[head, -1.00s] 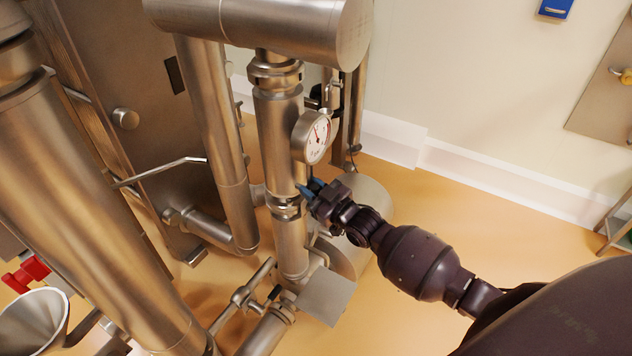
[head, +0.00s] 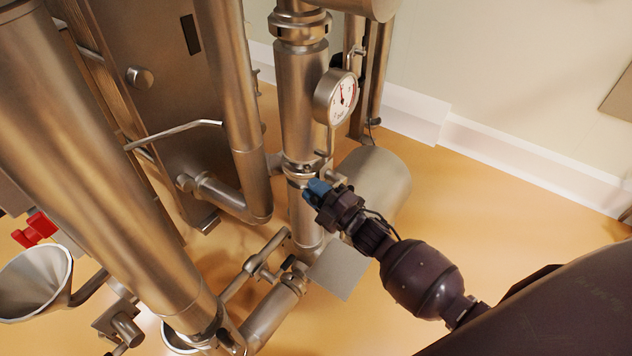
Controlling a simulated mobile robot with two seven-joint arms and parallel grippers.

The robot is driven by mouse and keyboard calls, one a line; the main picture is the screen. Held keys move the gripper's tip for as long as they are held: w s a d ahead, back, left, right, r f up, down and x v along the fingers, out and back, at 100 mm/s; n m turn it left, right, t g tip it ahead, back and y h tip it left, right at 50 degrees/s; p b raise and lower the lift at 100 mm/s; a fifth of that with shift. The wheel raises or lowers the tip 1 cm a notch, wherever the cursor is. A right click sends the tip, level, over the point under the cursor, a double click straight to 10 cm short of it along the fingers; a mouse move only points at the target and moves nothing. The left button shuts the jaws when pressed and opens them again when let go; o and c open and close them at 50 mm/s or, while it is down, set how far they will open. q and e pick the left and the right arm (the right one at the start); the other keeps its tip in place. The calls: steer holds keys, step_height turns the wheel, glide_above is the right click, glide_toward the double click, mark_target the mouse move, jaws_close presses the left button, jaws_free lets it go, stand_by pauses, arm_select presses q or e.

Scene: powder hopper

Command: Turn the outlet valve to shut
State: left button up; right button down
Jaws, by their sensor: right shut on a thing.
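The outlet valve (head: 298,170) appears to be the collared fitting on the steel vertical pipe below the round gauge. My right gripper (head: 317,188) is at the right side of this pipe, just below the collar. It is shut, with blue at its tips. What it holds is mostly hidden by the fingers; it appears to be the valve's handle. The handle's angle cannot be told. My left gripper is not in view.
The pressure gauge (head: 337,97) sits above my right gripper. A steel cylinder (head: 377,180) and a square plate (head: 341,268) are close to my right wrist. Thick pipes stand to the left, with a funnel (head: 35,280) and a red part (head: 36,229). Floor to the right is clear.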

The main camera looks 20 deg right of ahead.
steer(key=shift+s+a+f+n+y+b, duration=0.15)
steer(key=shift+f+n+b, duration=0.15)
steer(key=shift+f+n, duration=0.25)
steer(key=shift+a+f+n+y+b, duration=0.15)
steer(key=shift+f+n+b, duration=0.1)
steer(key=shift+f+n, duration=0.3)
steer(key=f+n+b, duration=0.1)
steer(key=n, duration=0.1)
steer(key=f+n+g+y+b, duration=0.1)
steer(key=f+n, duration=0.1)
steer(key=shift+s, duration=0.2)
steer(key=shift+s+f, duration=0.1)
steer(key=c, duration=1.2)
jaws_free()
steer(key=shift+o, duration=1.3)
